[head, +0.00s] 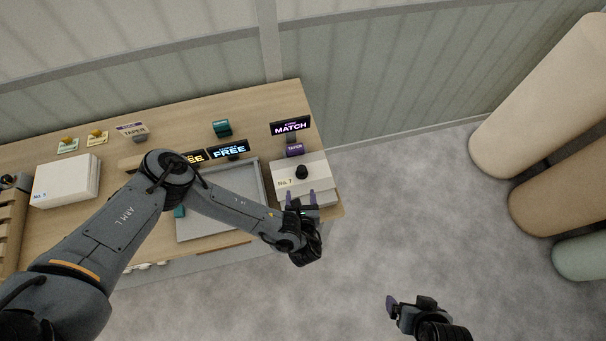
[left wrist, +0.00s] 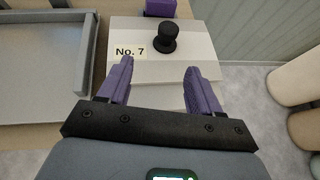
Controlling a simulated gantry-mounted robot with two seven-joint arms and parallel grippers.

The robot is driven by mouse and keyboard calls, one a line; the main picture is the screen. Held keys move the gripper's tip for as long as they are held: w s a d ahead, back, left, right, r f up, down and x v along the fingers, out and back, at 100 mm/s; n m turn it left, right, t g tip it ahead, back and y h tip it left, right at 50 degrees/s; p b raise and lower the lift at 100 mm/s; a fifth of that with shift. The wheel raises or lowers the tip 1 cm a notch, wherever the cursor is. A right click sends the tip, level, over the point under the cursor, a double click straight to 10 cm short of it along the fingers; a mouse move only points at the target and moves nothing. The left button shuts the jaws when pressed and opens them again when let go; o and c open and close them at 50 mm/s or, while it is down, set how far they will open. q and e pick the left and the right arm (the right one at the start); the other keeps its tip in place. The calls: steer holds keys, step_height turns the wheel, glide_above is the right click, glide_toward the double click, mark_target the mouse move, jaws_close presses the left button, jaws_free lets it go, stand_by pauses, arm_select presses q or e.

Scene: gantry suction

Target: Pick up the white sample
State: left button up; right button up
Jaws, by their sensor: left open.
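A white box marked "No. 7" (head: 318,172) with a black knob (head: 302,171) on top stands at the right end of the table. In the left wrist view the box (left wrist: 197,70) and its upright knob (left wrist: 165,38) are ahead of the fingers. My left gripper (head: 301,195) is open and empty, its two purple fingers (left wrist: 157,75) apart over the near edge of the box, short of the knob. My right gripper (head: 392,303) is over the floor at the lower right; its jaws are unclear. Another white block marked with a number (head: 66,182) lies at the left of the table.
A grey tray (head: 262,190) lies left of the box, partly under my left arm. A "MATCH" sign (head: 290,126) and a small purple block (head: 294,150) stand behind the box. A "FREE" sign (head: 229,149) and teal block (head: 222,128) are farther left. Large padded cylinders (head: 540,100) stand at right.

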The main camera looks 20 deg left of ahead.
mark_target(302, 171)
arm_select(q)
steer(key=w, duration=0.2)
steer(key=r, duration=0.1)
steer(key=shift+w+a, duration=0.25)
steer(key=shift+w, duration=0.15)
steer(key=x, duration=0.3)
steer(key=shift+w, duration=0.2)
steer(key=shift+p+x, duration=0.35)
steer(key=shift+x, duration=2.8)
jaws_close()
steer(key=shift+r, duration=0.1)
